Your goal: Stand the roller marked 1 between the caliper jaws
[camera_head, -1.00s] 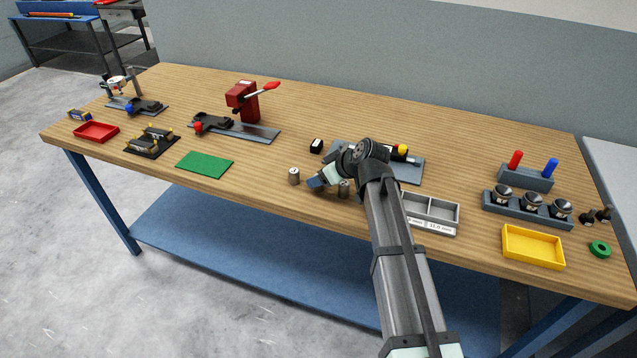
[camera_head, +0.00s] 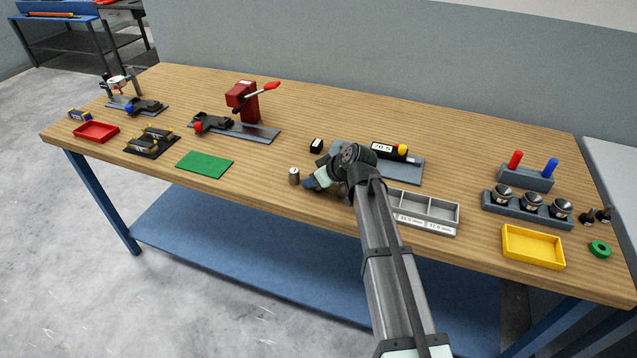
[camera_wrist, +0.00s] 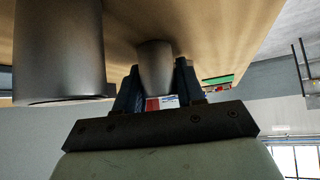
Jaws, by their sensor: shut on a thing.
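My gripper (camera_head: 308,183) is low over the front middle of the bench, pointing left. In the wrist view its dark fingers (camera_wrist: 157,85) are shut on a grey metal roller (camera_wrist: 155,65). It appears to be the small upright roller (camera_head: 294,176) at the fingertips in the head view. A second roller (camera_wrist: 58,50) looms large at the left of the wrist view; it is mostly hidden in the head view. I cannot read a number on either. A grey-based device with a 70.5 readout (camera_head: 382,149) and yellow knob, apparently the caliper, stands behind my arm; its jaws are hidden.
A grey divided tray (camera_head: 432,207) with millimetre labels lies right of my arm. A green mat (camera_head: 204,164) and a red-knobbed fixture (camera_head: 240,130) are to the left. A yellow tray (camera_head: 533,247) is at the right.

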